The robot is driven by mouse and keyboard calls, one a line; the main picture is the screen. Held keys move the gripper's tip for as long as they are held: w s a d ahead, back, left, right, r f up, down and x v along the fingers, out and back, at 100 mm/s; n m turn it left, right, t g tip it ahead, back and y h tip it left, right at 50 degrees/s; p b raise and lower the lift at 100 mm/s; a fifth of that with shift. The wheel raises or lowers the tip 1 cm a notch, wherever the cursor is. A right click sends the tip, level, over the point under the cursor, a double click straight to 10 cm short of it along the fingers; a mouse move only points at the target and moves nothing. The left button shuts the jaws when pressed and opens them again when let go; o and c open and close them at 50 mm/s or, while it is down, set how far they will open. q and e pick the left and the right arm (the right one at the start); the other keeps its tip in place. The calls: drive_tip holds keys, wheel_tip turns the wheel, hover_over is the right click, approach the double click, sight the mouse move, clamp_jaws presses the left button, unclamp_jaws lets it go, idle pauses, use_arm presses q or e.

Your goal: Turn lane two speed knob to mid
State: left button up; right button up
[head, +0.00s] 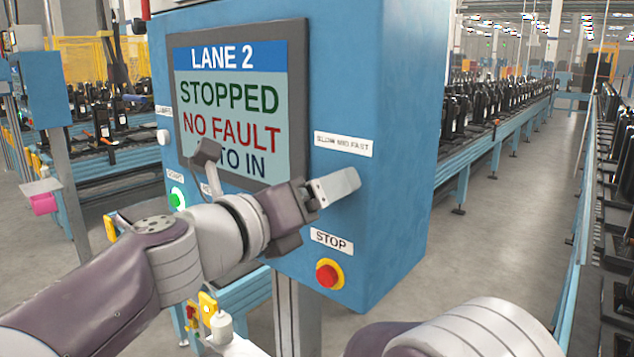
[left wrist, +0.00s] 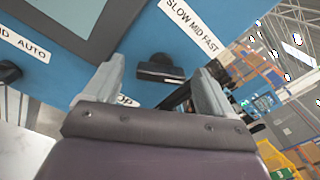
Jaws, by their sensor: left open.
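The speed knob (left wrist: 160,70) is black with a raised bar grip, seen in the left wrist view on the blue panel below the white SLOW MID FAST label (left wrist: 191,28). My left gripper (left wrist: 159,72) is open, with one finger on each side of the knob and a visible gap to it. I cannot tell which mark the knob points to. In the head view the label (head: 343,144) shows on the blue control box (head: 390,110), and my left gripper (head: 325,196) is in front of the panel below it, hiding the knob.
The screen (head: 240,100) reads LANE 2, STOPPED, NO FAULT. A red STOP button (head: 329,274) on a yellow base sits below my left gripper. A green-lit button (head: 177,198) is at left. Another black knob (left wrist: 9,72) is at the left wrist view's edge. Conveyors stand behind.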

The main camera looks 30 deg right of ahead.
use_arm(q)
drive_tip(key=shift+s+d, duration=0.15)
drive_tip(key=shift+d, duration=0.1)
drive_tip(key=shift+a, duration=0.1)
drive_tip(key=c, duration=1.1)
drive_tip(key=shift+o, duration=0.2)
drive_tip(key=shift+n, duration=0.3)
drive_tip(key=n+p, duration=0.2)
drive_tip(key=n, duration=0.3)
drive_tip(key=n+p, duration=0.3)
drive_tip(key=n, duration=0.3)
drive_tip(key=shift+w+f, duration=0.15)
drive_tip(key=shift+w, duration=0.05)
drive_tip(key=shift+n, duration=0.3)
